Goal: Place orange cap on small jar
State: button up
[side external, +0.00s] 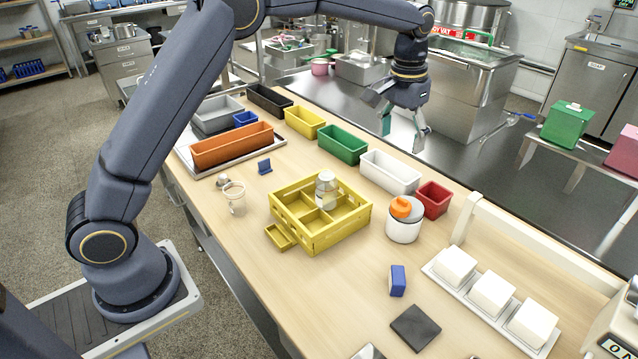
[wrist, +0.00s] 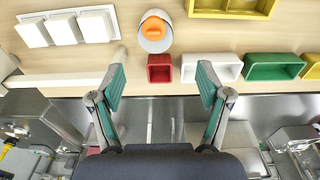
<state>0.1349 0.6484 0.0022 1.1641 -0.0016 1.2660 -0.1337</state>
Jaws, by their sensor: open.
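The orange cap (side external: 401,207) rests on top of a round white container (side external: 403,231) right of the table's middle. In the wrist view the orange cap (wrist: 154,27) shows over the white container's top (wrist: 155,44). A small clear jar (side external: 326,190) with a pale top stands in a compartment of the yellow crate (side external: 328,241); it looks like the small jar. My gripper (side external: 403,128) is open and empty, raised past the table's far edge, well away from the cap. In the wrist view my gripper's fingers (wrist: 161,85) are spread apart.
White (side external: 390,172), red (side external: 433,199), green (side external: 343,144) and yellow (side external: 305,122) bins line the far edge. White blocks (side external: 491,292) sit on a tray at right. A blue block (side external: 397,281) and dark slab (side external: 415,327) lie in front. A clear cup (side external: 235,198) stands left of the crate.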

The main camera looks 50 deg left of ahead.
jog(key=s+a+r+t, duration=0.1)
jog(key=s+a+r, duration=0.1)
jog(key=s+r, duration=0.45)
jog(key=s+a+r+t, duration=0.2)
jog(key=s+a+r, duration=0.15)
jog(key=s, duration=0.65)
jog(key=s+f+t, duration=0.1)
jog(key=s+f, duration=0.1)
jog(key=s, duration=0.6)
jog(key=s+a+f, duration=0.1)
jog(key=s+f, duration=0.1)
jog(key=s, duration=0.5)
jog(key=shift+s+a+t, duration=0.25)
jog(key=shift+s+t, duration=0.1)
jog(key=shift+t, duration=0.05)
